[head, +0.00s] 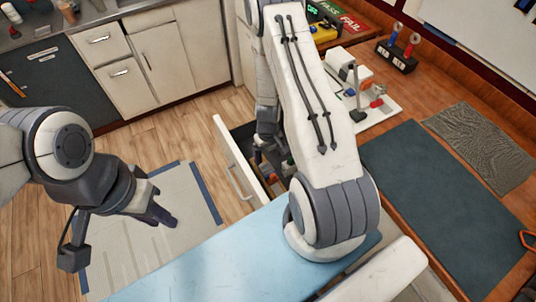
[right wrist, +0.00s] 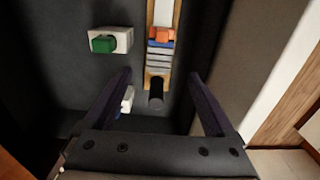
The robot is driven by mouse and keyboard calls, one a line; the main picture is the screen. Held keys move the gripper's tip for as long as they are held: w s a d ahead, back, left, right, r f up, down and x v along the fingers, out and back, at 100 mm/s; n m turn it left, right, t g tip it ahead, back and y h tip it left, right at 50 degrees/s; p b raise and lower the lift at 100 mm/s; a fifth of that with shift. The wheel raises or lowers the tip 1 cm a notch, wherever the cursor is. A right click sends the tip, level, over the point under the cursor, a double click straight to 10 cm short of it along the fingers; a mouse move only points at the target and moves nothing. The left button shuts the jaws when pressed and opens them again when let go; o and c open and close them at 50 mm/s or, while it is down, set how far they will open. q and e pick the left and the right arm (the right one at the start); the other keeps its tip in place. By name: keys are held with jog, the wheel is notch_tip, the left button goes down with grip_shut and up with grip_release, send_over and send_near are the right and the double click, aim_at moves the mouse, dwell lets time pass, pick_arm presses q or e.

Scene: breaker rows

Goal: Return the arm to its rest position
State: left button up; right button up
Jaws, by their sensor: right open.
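My right arm reaches down toward an open drawer with a white front (head: 237,166) in the head view. In the right wrist view my right gripper (right wrist: 158,98) is open, its dark fingers spread over the drawer's dark interior (right wrist: 60,60). Nothing is clasped between them. Ahead of the fingers lie a white block with a green part (right wrist: 104,43) and a narrow strip with an orange part (right wrist: 161,36) and a black end. A small white and blue piece (right wrist: 127,99) is partly hidden by the left finger. My left gripper (head: 160,209) hangs over the floor, apart from any object; its jaw gap is unclear.
The wooden workbench (head: 415,105) at the right carries a dark mat (head: 445,215), a grey textured mat (head: 480,147) and a white board with parts (head: 378,110). White cabinets (head: 165,60) stand at the back. A pale floor mat (head: 150,245) lies below my left gripper.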

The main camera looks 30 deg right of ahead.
dwell(0.5)
jog(key=w+a+r+t, duration=0.15)
jog(key=a+r, duration=0.25)
jog(key=r, duration=0.9)
jog(key=s+a+r+t, duration=0.1)
jog(key=s+a+r, duration=0.2)
jog(key=r, duration=0.4)
jog(key=s+a+r, duration=0.3)
jog(key=r, duration=0.4)
jog(key=s+a+r+n+g, duration=0.1)
jog(key=s+a+r+n, duration=0.2)
jog(key=s+a, duration=0.3)
jog(key=s+a+r+n+g+y, duration=0.1)
jog(key=s+a+r+n, duration=0.1)
jog(key=s+a+n, duration=0.3)
jog(key=s+a, duration=0.2)
jog(key=s, duration=0.1)
jog(key=shift+a+r, duration=0.3)
jog(key=shift+r, duration=0.1)
jog(key=shift+g, duration=0.25)
